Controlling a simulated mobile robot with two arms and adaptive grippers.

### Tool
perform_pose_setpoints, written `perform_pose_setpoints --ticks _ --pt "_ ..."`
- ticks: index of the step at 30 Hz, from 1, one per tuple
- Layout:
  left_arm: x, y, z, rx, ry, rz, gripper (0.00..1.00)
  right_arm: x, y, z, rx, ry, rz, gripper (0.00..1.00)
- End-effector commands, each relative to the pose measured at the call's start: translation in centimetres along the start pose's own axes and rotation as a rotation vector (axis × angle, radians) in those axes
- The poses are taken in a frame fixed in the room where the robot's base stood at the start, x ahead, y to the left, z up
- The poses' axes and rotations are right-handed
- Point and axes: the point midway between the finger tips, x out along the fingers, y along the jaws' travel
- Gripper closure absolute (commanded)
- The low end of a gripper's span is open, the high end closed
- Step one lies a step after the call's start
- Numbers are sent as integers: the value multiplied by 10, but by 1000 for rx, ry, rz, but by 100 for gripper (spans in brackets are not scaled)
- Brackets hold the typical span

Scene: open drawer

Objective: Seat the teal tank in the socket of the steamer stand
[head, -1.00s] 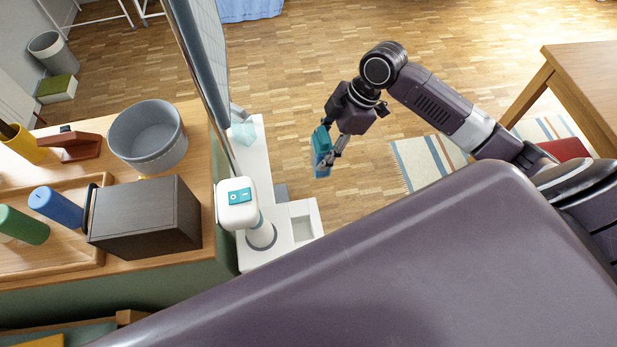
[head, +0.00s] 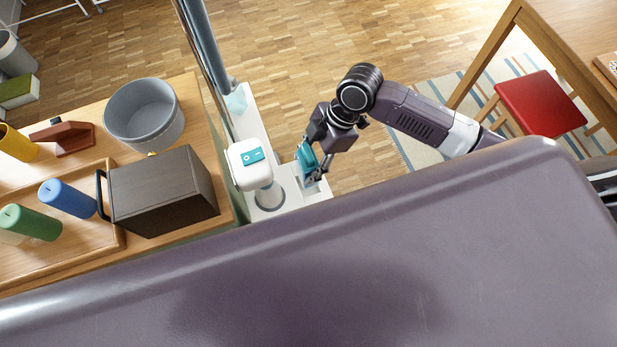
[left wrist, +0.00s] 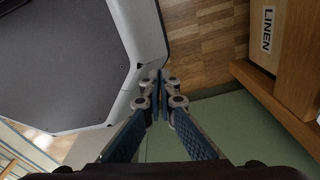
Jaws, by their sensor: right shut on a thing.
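The teal tank (head: 306,160) is upright or slightly tilted in my right gripper (head: 316,170), which is shut on it. In the head view the tank overlaps the right end of the white steamer stand (head: 290,186), where the socket (head: 312,187) lies. The gripper and tank hide part of the socket, and I cannot tell whether the tank touches it. My left gripper (left wrist: 160,85) shows in the left wrist view, fingertips together and empty, away from the tank.
The stand's white head with a teal switch (head: 252,156) and its tall pole (head: 208,75) rise left of the tank. A wooden cabinet top with a grey pot (head: 145,118) and dark box (head: 165,193) is further left. A red stool (head: 539,103) stands right.

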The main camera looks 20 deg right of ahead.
Motion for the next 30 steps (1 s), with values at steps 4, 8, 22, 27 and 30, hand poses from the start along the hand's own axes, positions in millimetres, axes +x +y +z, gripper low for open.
perform_pose_setpoints --ticks 4,8,22,27,30 --pt "1 -6 2 1 -2 -7 100 31 -1 12 2 1 -1 86" --pt "2 -10 2 -1 -3 -12 100 44 0 18 1 0 1 86" --pt "4 -12 0 -3 0 -14 100 87 0 36 -1 0 1 86" --pt "4 -12 0 -3 1 -14 100 86 0 36 -2 0 2 86" --pt "6 -12 0 -2 1 -13 100 88 0 37 -1 0 2 86"
